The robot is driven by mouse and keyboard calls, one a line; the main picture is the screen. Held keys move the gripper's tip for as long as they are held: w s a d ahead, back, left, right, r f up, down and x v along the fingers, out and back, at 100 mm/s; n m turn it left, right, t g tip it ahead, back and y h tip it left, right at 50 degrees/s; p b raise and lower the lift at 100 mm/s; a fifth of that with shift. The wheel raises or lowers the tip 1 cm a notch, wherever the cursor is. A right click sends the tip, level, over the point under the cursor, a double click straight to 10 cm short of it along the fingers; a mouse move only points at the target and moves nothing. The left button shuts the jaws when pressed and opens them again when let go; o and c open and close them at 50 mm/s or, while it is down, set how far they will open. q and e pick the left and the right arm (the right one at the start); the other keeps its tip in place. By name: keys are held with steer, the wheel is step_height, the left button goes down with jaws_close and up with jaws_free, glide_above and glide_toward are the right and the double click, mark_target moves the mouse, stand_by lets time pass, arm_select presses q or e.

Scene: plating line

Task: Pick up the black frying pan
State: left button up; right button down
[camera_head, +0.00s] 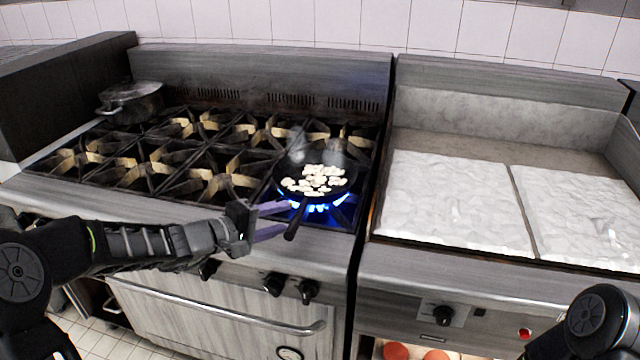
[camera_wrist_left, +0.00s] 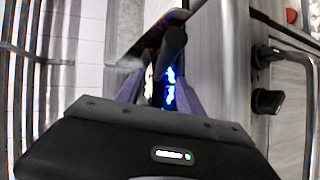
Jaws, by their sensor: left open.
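The black frying pan (camera_head: 287,178) sits on the front right burner of the stove, over a lit blue flame. It holds several pale pieces of food. Its handle (camera_head: 295,222) points toward the stove's front edge. My left gripper (camera_head: 284,217) is open, with its purple fingers reaching from the left and their tips close to the handle. In the left wrist view, the dark handle (camera_wrist_left: 175,42) shows just beyond the open fingers (camera_wrist_left: 160,82), with blue flame behind. I cannot tell whether they touch. My right gripper is out of view.
A lidded metal pot (camera_head: 132,103) stands at the back left of the stove (camera_head: 190,160). A griddle with two white slabs (camera_head: 455,203) is on the right. Control knobs (camera_head: 274,284) and an oven handle (camera_head: 215,312) stick out from the stove front below my left arm.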

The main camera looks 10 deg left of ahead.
mark_target(301, 212)
arm_select(q)
steer(key=shift+s+a+r, duration=0.1)
steer(key=shift+s+a, duration=0.15)
steer(key=shift+s, duration=0.05)
steer(key=shift+x, duration=1)
steer(key=shift+w+d+p, duration=0.25)
steer(key=shift+w+p, duration=0.05)
steer(key=shift+w, duration=0.05)
steer(key=shift+w+d, duration=0.15)
steer(key=p+x, duration=0.2)
steer(key=x, duration=0.2)
steer(key=shift+w, duration=0.2)
steer(key=shift+w+d+f, duration=0.15)
steer(key=shift+f, duration=0.15)
